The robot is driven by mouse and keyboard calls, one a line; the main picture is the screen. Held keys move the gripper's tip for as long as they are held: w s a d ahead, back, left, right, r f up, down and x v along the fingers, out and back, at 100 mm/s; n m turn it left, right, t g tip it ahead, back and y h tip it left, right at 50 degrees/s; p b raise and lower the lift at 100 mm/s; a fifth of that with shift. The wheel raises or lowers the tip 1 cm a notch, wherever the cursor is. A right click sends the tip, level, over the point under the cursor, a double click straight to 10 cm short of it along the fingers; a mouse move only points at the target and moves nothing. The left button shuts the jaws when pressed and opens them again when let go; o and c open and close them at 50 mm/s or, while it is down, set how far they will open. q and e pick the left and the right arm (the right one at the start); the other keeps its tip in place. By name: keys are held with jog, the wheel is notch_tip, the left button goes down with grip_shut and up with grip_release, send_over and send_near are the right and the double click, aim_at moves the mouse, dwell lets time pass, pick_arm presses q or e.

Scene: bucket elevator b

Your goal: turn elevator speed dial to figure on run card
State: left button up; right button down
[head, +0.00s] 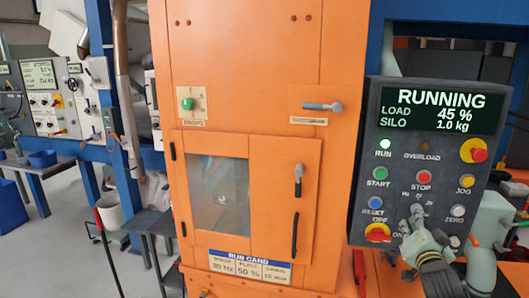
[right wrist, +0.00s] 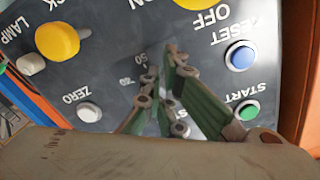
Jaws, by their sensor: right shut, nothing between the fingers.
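The run card (head: 236,265) is below the window of the orange elevator housing. Its small print seems to read 30 Hz and 50 %, with a third, blurred figure. The control panel (head: 372,165) at right has a display (head: 435,110) reading RUNNING, LOAD 45 %, SILO 1.0 kg. My right gripper (head: 416,212) is at the panel's lower middle, shut with nothing between its fingers. In the right wrist view the gripper (right wrist: 173,58) covers the dial spot, with small scale figures beside it. The dial and its pointer are hidden. My left gripper is not in view.
Around the gripper are the blue RESET button (right wrist: 240,55), green START button (right wrist: 247,110) and white ZERO button (right wrist: 89,111). A yellow knob (right wrist: 57,40) is close by. The red STOP button (head: 424,177) is just above.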

jog(key=shift+w+a+r, duration=0.15)
jog(key=shift+a+r, duration=0.05)
jog(key=shift+r, duration=0.2)
jog(key=shift+a+f, duration=0.15)
jog(key=shift+a+f, duration=0.15)
jog(key=shift+a, duration=0.05)
jog(key=shift+s+a+p, duration=0.2)
jog(key=shift+s+p, duration=0.25)
jog(key=shift+s, duration=0.1)
jog(key=p+v, duration=0.2)
jog(key=v, duration=0.3)
jog(key=shift+f, duration=0.1)
jog(key=shift+d, duration=0.1)
